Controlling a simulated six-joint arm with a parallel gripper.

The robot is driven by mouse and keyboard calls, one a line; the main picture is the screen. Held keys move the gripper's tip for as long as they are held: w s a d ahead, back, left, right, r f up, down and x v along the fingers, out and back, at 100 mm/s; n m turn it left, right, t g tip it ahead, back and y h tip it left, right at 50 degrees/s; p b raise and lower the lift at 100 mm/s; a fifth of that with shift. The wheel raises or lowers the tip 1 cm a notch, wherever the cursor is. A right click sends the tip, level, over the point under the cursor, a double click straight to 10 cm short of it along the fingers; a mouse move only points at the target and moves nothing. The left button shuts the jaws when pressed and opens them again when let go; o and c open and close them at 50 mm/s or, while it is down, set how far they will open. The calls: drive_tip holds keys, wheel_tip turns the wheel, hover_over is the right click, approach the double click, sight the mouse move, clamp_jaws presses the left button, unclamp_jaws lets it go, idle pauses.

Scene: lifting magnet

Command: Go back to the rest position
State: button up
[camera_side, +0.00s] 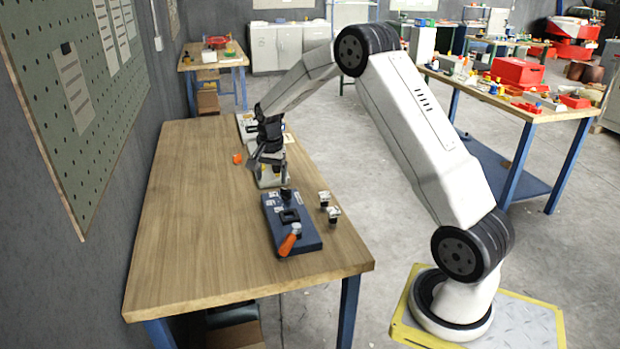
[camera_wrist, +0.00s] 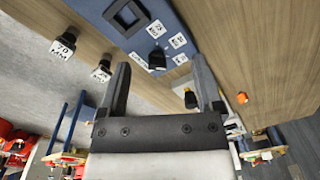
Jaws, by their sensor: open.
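My gripper (camera_side: 268,158) is over the middle of the wooden table, with its fingers pointing down. In the wrist view its two fingers (camera_wrist: 161,78) are apart, and I see nothing held between them. A blue plate (camera_side: 308,232) lies in front of the gripper in the side view, with a black square frame (camera_side: 290,215), a black knob and an orange-handled lever (camera_side: 288,243) on it. The plate (camera_wrist: 185,20), its knob (camera_wrist: 157,58) and white labels show beyond the fingertips in the wrist view. A pale block (camera_side: 270,180) stands below the gripper, partly hidden by it.
Two small black-and-white pieces (camera_side: 334,213) (camera_side: 324,199) stand right of the plate near the table edge. A small orange piece (camera_side: 237,158) lies left of the gripper. The left half of the table (camera_side: 195,220) is clear. A pegboard wall (camera_side: 75,90) borders the left.

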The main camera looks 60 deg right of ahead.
drive_tip(key=s+a+r+n+t, duration=0.1)
drive_tip(key=s+a+n+t, duration=0.1)
drive_tip(key=s+a+n, duration=1.2)
drive_tip(key=s+a, duration=0.6)
drive_tip(key=shift+s+a+n, duration=0.35)
drive_tip(key=shift+a+n, duration=0.05)
